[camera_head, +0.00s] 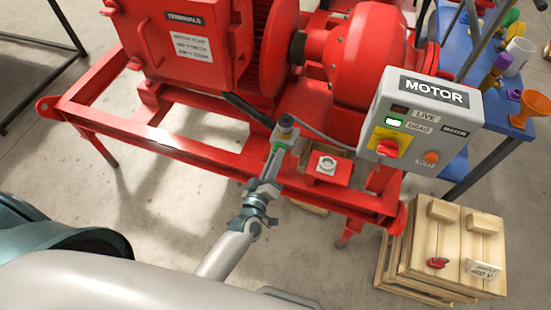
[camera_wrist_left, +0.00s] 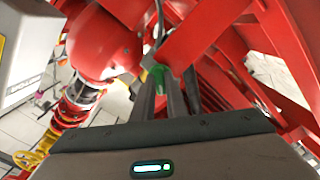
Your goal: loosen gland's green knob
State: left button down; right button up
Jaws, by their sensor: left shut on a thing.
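In the left wrist view the green knob (camera_wrist_left: 161,75) lies at the far end of the two fingers of my left gripper (camera_wrist_left: 161,84). The gripper is shut on it, and the fingers hide most of it. A dark grey round cap (camera_head: 286,121) stands just beyond the fingertips. A black cable (camera_head: 246,107) runs from near there toward the red terminal box. My right gripper is not in view.
The grey MOTOR box (camera_head: 420,115) with a red switch knob (camera_head: 387,148) stands close on the right. The red skid frame (camera_head: 180,147) and red pump (camera_head: 372,50) surround the spot. A wooden crate (camera_head: 455,250) stands lower right, beside a blue table (camera_head: 490,150).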

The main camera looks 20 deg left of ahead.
pick_arm(q)
jog(key=n+b, duration=0.2)
jog(key=n, duration=0.6)
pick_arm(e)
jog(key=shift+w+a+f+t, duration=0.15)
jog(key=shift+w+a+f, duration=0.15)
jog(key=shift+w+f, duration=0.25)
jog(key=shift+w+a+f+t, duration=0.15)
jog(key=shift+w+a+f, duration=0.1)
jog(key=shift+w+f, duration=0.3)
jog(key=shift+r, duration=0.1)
pick_arm(q)
jog(key=c, duration=1.8)
grip_release()
jog(key=shift+o, duration=0.2)
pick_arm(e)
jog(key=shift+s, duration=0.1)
pick_arm(q)
jog(key=shift+s, duration=0.1)
